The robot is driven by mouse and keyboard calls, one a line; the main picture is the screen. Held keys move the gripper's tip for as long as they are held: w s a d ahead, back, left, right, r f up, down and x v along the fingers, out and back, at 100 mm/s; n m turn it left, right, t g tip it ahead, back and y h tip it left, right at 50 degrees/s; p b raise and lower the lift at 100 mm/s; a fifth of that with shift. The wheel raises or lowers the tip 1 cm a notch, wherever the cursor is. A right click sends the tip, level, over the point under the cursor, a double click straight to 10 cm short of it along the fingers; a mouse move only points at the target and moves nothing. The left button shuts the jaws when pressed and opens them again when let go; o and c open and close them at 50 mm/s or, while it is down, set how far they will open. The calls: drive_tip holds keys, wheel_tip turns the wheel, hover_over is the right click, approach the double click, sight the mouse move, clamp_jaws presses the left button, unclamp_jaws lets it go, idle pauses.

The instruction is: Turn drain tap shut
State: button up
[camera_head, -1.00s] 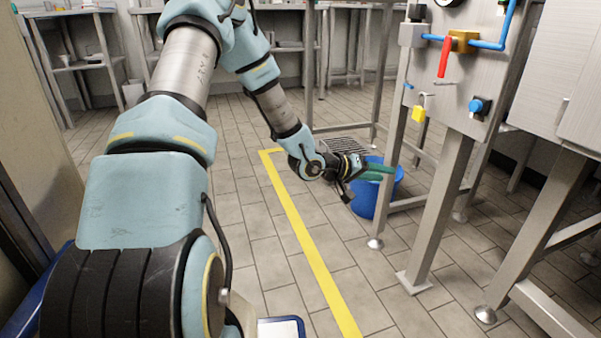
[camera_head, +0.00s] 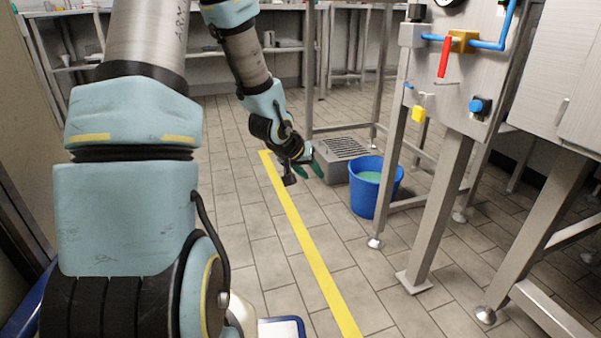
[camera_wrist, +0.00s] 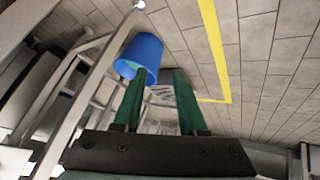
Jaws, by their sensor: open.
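A brass valve body (camera_head: 463,41) with a red lever (camera_head: 443,57) sits on the blue pipe of the metal panel. The lever hangs down, slightly tilted. A blue knob (camera_head: 480,106) is lower on the panel. I cannot tell for sure which of these is the drain tap. My gripper (camera_head: 309,170), with green fingers, is open and empty, low to the left of the blue bucket and well apart from the panel. The wrist view shows both fingers (camera_wrist: 158,76) spread, with nothing between them.
The blue bucket (camera_head: 365,204) holds greenish liquid and stands by the frame legs; it also shows in the wrist view (camera_wrist: 143,53). A floor grate (camera_head: 345,147) is behind my gripper. A yellow padlock (camera_head: 418,114) hangs on the panel. Tiled floor left of the yellow line (camera_head: 310,257) is clear.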

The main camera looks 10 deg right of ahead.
drive_tip(key=shift+s+a+r+y, duration=0.15)
drive_tip(key=shift+a+r+y, duration=0.1)
drive_tip(key=shift+a, duration=0.45)
drive_tip(key=shift+s+a+r+y, duration=0.1)
drive_tip(key=shift+a+y, duration=0.15)
drive_tip(key=shift+a, duration=0.4)
